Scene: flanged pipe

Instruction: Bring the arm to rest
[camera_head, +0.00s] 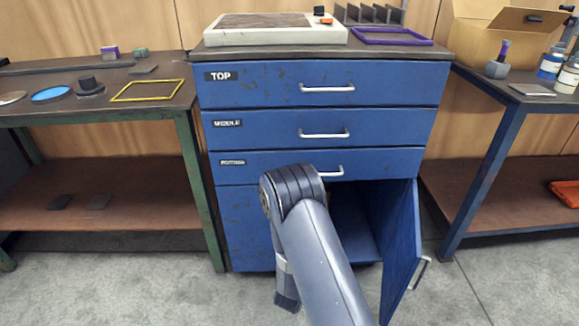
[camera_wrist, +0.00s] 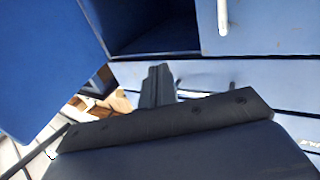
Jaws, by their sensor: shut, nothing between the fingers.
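My arm rises from the bottom of the head view and bends in front of the blue cabinet (camera_head: 240,225). Its far part hangs down behind the near link, and my gripper cannot be made out there. In the wrist view my gripper (camera_wrist: 158,84) is shut and empty, with its dark fingers together. Beyond the fingers are the pale drawer fronts and the dark opening of the cabinet's lower compartment (camera_wrist: 155,38). The open cabinet door (camera_head: 400,250) juts out to the right of my arm, and its blue panel fills the left of the wrist view.
The drawers marked TOP (camera_head: 270,85), MIDDLE (camera_head: 280,130) and a third below look shut. A green-legged bench (camera_head: 165,100) stands left and a blue-legged bench (camera_head: 490,85) right. Bare floor (camera_head: 120,285) shows on both sides in front.

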